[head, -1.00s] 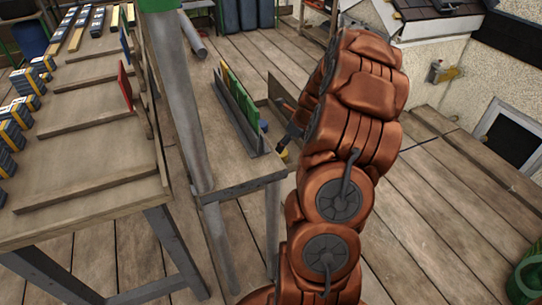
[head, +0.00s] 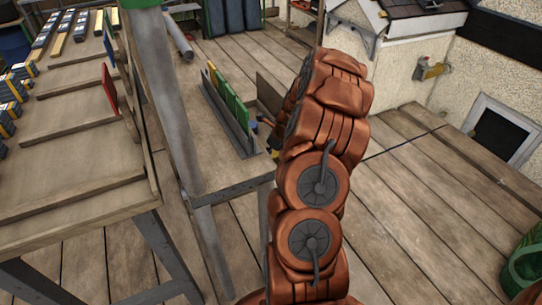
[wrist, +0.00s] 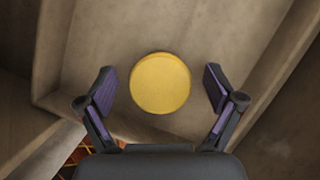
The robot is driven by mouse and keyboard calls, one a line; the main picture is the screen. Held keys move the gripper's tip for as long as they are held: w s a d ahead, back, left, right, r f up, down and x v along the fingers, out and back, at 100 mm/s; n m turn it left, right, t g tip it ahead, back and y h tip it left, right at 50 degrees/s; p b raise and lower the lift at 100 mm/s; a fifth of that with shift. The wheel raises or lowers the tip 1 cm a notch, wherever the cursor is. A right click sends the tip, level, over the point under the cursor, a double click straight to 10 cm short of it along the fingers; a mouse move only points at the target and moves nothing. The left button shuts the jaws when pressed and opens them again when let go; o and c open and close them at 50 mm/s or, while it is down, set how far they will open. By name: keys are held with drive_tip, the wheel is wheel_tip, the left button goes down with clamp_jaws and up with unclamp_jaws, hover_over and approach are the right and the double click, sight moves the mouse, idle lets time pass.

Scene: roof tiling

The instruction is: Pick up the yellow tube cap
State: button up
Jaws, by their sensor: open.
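The yellow tube cap (wrist: 160,83) is a round flat disc in the wrist view, lying on a wooden surface with raised edges. My gripper (wrist: 160,88) is open, with one dark, purple-padded finger on each side of the cap. Gaps show between the cap and both fingers. In the head view my copper-coloured arm reaches toward the small wooden bench and hides the gripper. I cannot make out the cap there.
A larger workbench (head: 80,160) with blue-and-yellow packs stands at left. A green basket (head: 525,265) is at lower right. Open plank floor (head: 420,200) lies right of my arm.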

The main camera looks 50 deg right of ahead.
drive_tip(key=shift+c, duration=0.4)
drive_tip(key=c, duration=0.9)
wheel_tip(320, 180, up, 10)
drive_tip(key=shift+p, duration=0.45)
